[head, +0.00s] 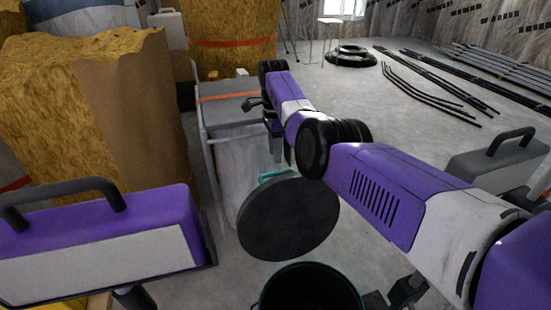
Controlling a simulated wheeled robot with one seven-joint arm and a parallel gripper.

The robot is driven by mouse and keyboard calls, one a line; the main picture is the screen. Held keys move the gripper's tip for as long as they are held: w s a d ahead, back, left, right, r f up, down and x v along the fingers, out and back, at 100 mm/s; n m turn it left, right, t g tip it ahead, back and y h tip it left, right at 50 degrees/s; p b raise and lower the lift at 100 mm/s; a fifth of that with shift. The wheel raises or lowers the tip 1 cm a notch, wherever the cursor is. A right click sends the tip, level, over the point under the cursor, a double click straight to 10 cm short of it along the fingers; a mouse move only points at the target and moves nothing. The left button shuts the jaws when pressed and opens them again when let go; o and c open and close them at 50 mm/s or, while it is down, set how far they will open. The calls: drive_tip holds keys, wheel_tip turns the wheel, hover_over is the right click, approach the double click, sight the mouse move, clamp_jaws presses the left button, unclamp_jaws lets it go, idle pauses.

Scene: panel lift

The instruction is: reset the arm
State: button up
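My purple and white arm reaches from the lower right of the head view up to the middle. Its end, with my gripper (278,147), points down beside a grey bin-like container (240,150). The fingers are small, dark and partly hidden by the arm, so I cannot tell whether they are open or shut. I cannot tell whether the gripper touches the container.
A dark round disc (289,218) stands tilted below the arm, above a dark open bucket (309,290). Tall yellow-brown insulation rolls (95,110) stand at the left. Black hoses (350,57) and long dark bars (430,95) lie on the floor behind.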

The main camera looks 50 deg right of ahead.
drive_tip(key=shift+r, duration=0.35)
idle(0.3)
